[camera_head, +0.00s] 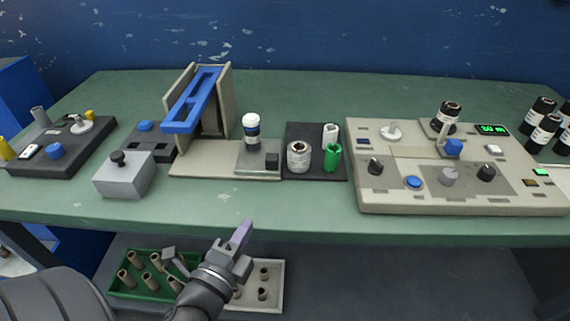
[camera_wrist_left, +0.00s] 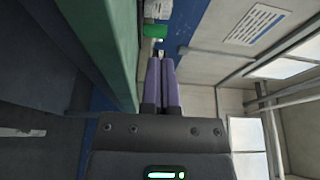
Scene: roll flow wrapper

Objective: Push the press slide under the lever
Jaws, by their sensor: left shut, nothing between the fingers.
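The press (camera_head: 200,108) stands on the table left of centre, a beige frame with a tilted blue lever (camera_head: 190,101). A white and dark capped bottle (camera_head: 251,131) stands upright on the slide, to the right of the lever. My left gripper (camera_head: 242,235) is shut and empty in front of the table edge, below and apart from the slide. Its purple fingers (camera_wrist_left: 162,68) lie together in the left wrist view. My right gripper is not in view.
A dark tray (camera_head: 293,173) with a jar and white and green cylinders sits right of the slide. A beige control panel (camera_head: 372,196) is farther right. A grey box with a black knob (camera_head: 126,177) stands left. The front table strip (camera_head: 230,205) is clear.

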